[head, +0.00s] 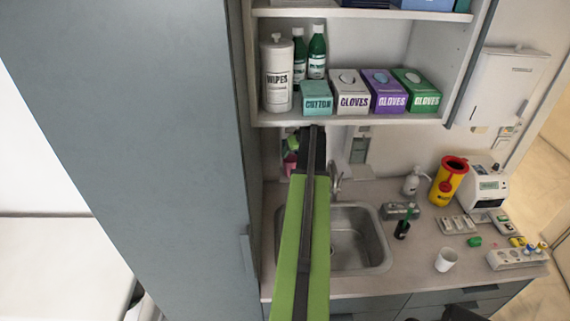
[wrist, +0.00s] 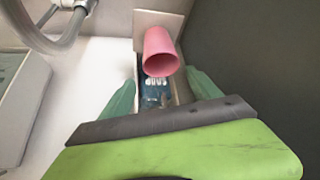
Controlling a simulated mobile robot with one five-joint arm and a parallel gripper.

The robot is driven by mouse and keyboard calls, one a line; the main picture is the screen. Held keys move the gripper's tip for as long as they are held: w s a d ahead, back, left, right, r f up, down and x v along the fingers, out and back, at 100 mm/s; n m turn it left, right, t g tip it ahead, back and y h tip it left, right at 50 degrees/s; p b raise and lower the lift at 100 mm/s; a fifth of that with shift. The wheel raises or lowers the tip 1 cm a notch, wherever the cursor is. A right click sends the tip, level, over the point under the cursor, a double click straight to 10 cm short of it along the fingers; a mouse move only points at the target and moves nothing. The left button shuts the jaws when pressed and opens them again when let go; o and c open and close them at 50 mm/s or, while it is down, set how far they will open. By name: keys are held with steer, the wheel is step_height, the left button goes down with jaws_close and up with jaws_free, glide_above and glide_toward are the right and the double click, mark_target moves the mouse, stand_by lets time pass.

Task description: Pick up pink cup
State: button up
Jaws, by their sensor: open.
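The pink cup (wrist: 160,52) is in the upper middle of the wrist view, its open mouth toward the camera. It is in front of a pale narrow holder or box with a dark blue label (wrist: 157,88); I cannot tell how the cup is supported. My gripper (wrist: 161,78) is open, one green finger on each side below the cup, with no visible contact. In the head view a small part of the pink cup (head: 290,164) shows left of my arm, near the back wall beside the tall cabinet. The arm hides the rest, and most of the gripper there.
A grey tall cabinet (head: 140,130) stands close on the left. A shelf (head: 350,119) with glove boxes and bottles overhangs the back. The sink (head: 345,240) and tap (head: 336,178) lie right of the cup. A white cup (head: 446,260) stands on the counter.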

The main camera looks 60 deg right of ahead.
mark_target(291, 158)
steer(key=b+x, duration=0.4)
steer(key=x, duration=0.1)
steer(key=b+x, duration=0.2)
steer(key=shift+s+a+f+b, duration=0.1)
steer(key=shift+a+f+b, duration=0.2)
steer(key=shift+f, duration=0.2)
steer(key=shift+d, duration=0.1)
steer(key=shift+r, duration=0.2)
steer(key=c, duration=1.3)
steer(key=shift+r+p, duration=0.15)
steer(key=shift+p, duration=0.15)
